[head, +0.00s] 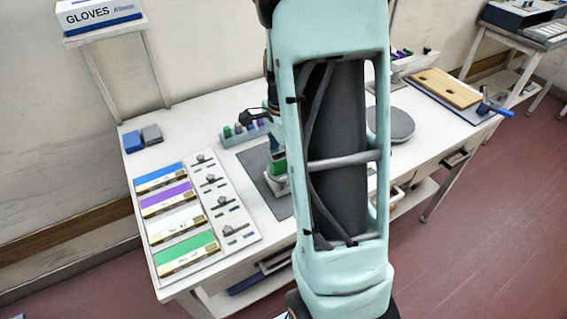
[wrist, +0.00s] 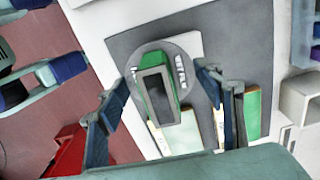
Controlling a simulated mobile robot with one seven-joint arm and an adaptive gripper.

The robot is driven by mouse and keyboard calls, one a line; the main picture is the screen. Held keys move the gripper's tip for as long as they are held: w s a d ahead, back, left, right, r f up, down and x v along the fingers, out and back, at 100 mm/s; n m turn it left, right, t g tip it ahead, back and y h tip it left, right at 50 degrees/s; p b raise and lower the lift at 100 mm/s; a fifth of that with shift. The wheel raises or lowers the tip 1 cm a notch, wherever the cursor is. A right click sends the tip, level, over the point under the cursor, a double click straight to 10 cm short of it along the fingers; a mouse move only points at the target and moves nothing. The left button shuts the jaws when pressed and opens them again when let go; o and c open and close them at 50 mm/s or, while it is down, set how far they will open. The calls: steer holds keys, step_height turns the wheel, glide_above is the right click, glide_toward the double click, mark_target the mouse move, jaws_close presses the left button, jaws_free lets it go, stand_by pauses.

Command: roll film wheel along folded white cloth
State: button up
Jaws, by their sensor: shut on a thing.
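In the wrist view a round grey wheel (wrist: 179,62) with pale markings and a green, dark-centred block across it lies between the two fingers of my gripper (wrist: 163,82). The fingers are shut on the wheel from its left and right sides. I cannot tell whether the wheel touches the cloth. In the head view my arm hides most of the gripper, and a green piece (head: 278,165) shows beside it over the mat (head: 252,163).
On the white table, a board with blue, purple, white and green strips (head: 180,207) and a panel of small parts (head: 221,200) lie left. A grey disc (head: 396,125) and wooden board (head: 446,88) are right.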

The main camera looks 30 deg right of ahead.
steer(key=shift+w, duration=0.5)
steer(key=shift+w+p, duration=0.35)
steer(key=shift+w, duration=0.7)
steer(key=shift+w+p, duration=0.35)
steer(key=shift+w, duration=1.1)
